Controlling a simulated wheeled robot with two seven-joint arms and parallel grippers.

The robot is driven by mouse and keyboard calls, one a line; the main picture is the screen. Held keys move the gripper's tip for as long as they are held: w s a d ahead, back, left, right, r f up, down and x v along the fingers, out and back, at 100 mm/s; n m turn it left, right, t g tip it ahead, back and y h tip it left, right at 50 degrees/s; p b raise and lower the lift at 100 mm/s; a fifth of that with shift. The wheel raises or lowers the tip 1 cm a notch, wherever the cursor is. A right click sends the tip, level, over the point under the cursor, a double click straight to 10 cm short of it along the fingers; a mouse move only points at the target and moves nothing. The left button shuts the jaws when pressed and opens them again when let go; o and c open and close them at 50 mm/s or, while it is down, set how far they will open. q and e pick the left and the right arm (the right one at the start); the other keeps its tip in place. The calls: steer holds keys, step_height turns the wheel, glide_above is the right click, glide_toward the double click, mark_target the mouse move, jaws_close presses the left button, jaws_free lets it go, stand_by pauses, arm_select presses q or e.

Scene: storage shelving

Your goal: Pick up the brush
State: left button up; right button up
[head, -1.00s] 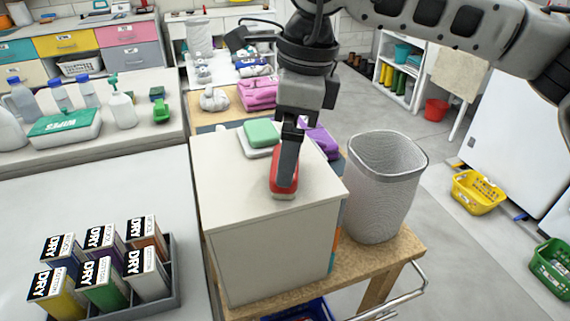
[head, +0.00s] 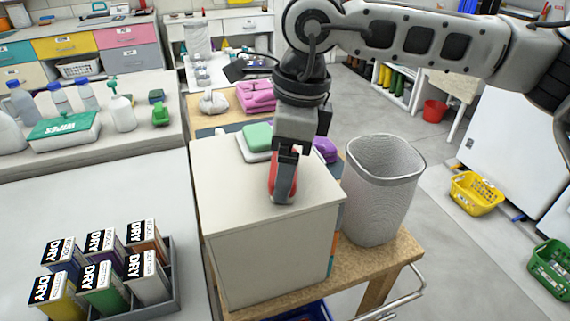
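The red brush (head: 273,172) is on top of the cream box (head: 230,188), toward its front right. My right gripper (head: 285,185) points down at it from above, and its near finger covers much of the brush. Red shows mainly along the left side of the finger. The far finger is hidden, so I cannot tell whether the gripper is closed on the brush. My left gripper is not in view.
A tall mesh bin (head: 380,195) stands close at the right on the wooden cart (head: 378,262). The box's left top is clear.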

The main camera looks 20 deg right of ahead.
steer(key=shift+r, duration=0.3)
step_height(320, 180, up, 3)
steer(key=shift+f+b, duration=0.2)
steer(key=shift+b, duration=0.5)
arm_select(q)
steer(key=b, duration=0.1)
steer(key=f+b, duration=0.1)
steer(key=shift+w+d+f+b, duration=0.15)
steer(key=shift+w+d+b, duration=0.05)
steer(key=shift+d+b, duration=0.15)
arm_select(e)
steer(key=s+d+r, duration=0.2)
steer(key=s+r, duration=0.3)
steer(key=s, duration=0.1)
steer(key=s+d+r, duration=0.3)
steer(key=s+r, duration=0.1)
steer(key=s, duration=0.3)
steer(key=shift+d+r, duration=0.25)
steer(key=shift+r, duration=0.1)
steer(key=shift+o, duration=1)
